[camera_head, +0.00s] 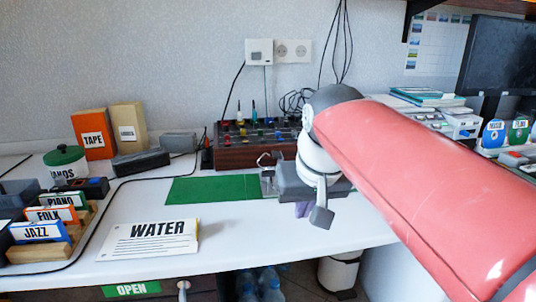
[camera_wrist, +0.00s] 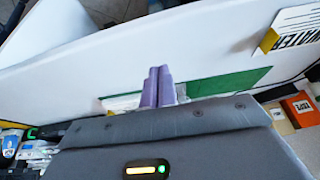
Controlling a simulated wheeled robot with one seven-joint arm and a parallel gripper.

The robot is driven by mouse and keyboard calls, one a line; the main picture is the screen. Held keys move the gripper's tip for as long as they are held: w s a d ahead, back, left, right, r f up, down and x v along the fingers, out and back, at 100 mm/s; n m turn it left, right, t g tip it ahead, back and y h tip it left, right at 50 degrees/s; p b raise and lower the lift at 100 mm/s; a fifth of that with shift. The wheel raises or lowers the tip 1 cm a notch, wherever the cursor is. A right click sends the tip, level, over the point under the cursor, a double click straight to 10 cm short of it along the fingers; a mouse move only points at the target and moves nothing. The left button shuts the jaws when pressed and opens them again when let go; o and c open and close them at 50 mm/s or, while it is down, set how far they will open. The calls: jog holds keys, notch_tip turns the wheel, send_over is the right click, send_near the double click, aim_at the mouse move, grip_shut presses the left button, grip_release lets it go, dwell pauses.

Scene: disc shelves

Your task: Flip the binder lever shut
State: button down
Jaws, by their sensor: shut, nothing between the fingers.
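A small metal mechanism with a raised loop, apparently the binder lever (camera_head: 266,160), shows just left of my gripper at the right end of a green mat (camera_head: 215,189). The binder's body is mostly hidden behind my gripper, and I cannot tell the lever's exact angle. My gripper (camera_head: 303,209) points down over the table beside it, with its fingers barely visible in the head view. In the wrist view the two purple fingers (camera_wrist: 157,86) are together and empty, in front of the green mat (camera_wrist: 228,84). Contact with the lever cannot be made out.
A WATER card (camera_head: 150,240) lies at the front of the white table. A divider rack (camera_head: 38,250) stands at left, with a green-lidded jar (camera_head: 65,162) and boxes (camera_head: 94,134) behind. A mixer panel (camera_head: 250,145) is behind the mat. The table between mat and card is clear.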

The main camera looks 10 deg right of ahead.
jog(key=w+a+r+p, duration=0.1)
jog(key=w+r+p, duration=0.1)
jog(key=w+r, duration=0.75)
notch_tip(320, 180, up, 4)
jog(key=f+g+p, duration=0.1)
jog(key=g, duration=0.1)
send_over(268, 182)
jog(key=w, duration=0.1)
jog(key=shift+r+m, duration=0.25)
jog(key=shift+m, duration=0.05)
jog(key=shift+f, duration=0.15)
jog(key=x, duration=0.3)
jog(key=s+b+x, duration=0.1)
jog(key=x, duration=0.3)
jog(key=s+x, duration=0.1)
jog(key=x, duration=0.2)
jog(key=shift+s+d+f, duration=0.1)
jog(key=shift+d+f, duration=0.05)
jog(key=shift+f, duration=0.35)
jog(key=shift+s+f+b, duration=0.3)
jog(key=shift+s+f, duration=0.05)
jog(key=shift+s, duration=0.15)
jog(key=shift+t, duration=0.3)
jog(key=shift+s+f+t+b, duration=0.1)
jog(key=shift+s+t+b, duration=0.25)
jog(key=shift+b, duration=0.7)
